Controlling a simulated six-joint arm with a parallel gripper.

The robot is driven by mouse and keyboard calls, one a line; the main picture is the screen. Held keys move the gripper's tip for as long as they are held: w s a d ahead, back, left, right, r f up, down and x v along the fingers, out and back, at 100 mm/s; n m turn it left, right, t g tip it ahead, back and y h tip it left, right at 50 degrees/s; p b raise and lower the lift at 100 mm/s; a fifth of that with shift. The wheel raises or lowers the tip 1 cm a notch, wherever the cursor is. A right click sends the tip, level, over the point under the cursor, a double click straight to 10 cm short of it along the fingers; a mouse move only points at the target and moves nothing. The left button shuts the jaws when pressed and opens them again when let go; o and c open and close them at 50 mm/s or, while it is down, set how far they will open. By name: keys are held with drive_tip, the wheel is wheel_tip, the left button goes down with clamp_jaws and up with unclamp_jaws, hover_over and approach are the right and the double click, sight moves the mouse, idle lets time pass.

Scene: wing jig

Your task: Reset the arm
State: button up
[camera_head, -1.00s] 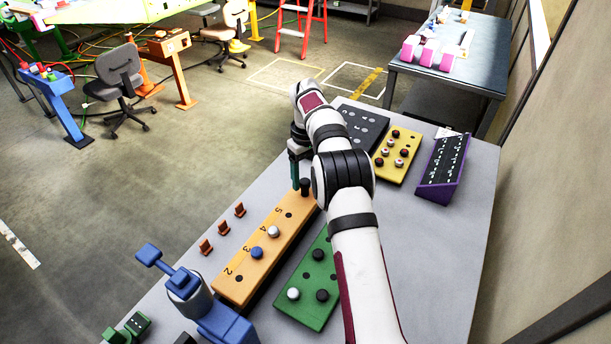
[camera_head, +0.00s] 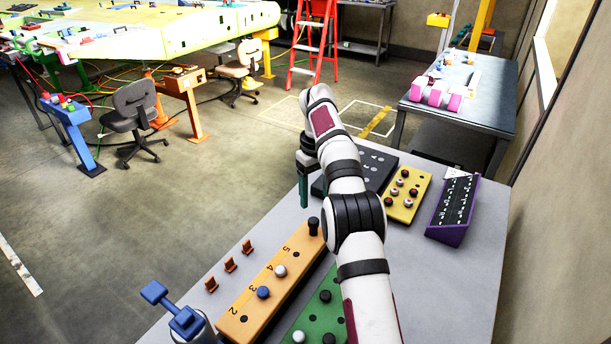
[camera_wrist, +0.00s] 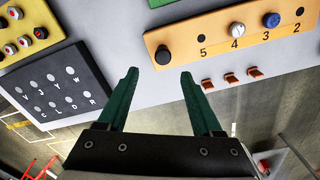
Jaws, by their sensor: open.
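My gripper (camera_wrist: 158,98) is open and empty, its two green fingers spread in the wrist view. In the head view my gripper (camera_head: 303,190) points down above the grey table (camera_head: 455,280), near its far left edge. The orange board (camera_head: 245,310) lies nearer the camera than my gripper. It holds a black peg (camera_head: 314,226), a white peg (camera_head: 280,271) and a blue peg (camera_head: 263,292). In the wrist view the orange board (camera_wrist: 215,32) lies beyond the fingertips, with the black peg (camera_wrist: 163,56) between and past them.
A dark lettered board (camera_wrist: 55,88), a yellow board (camera_head: 408,195) and a purple-edged panel (camera_head: 453,205) lie at the far end. A green board (camera_head: 318,310) is partly hidden by my arm. Several orange-brown clips (camera_head: 230,264) stand left of the orange board. A blue device (camera_head: 185,320) stands front left.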

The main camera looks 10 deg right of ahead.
drive_tip(key=s+a+r+m, duration=0.25)
drive_tip(key=s+r, duration=0.25)
drive_tip(key=s, duration=0.3)
drive_tip(key=s+a+r+m, duration=0.25)
drive_tip(key=s+r, duration=0.25)
drive_tip(key=s, duration=0.3)
drive_tip(key=s+a+f+m, duration=0.1)
drive_tip(key=s+f, duration=0.1)
drive_tip(key=s, duration=0.6)
drive_tip(key=s+a+f+m+y, duration=0.1)
drive_tip(key=s+f+m, duration=0.1)
drive_tip(key=s, duration=0.7)
drive_tip(key=s+a+f+m, duration=0.2)
drive_tip(key=s+f, duration=0.1)
drive_tip(key=s, duration=0.6)
drive_tip(key=shift+s+y, duration=0.15)
drive_tip(key=shift+y, duration=0.25)
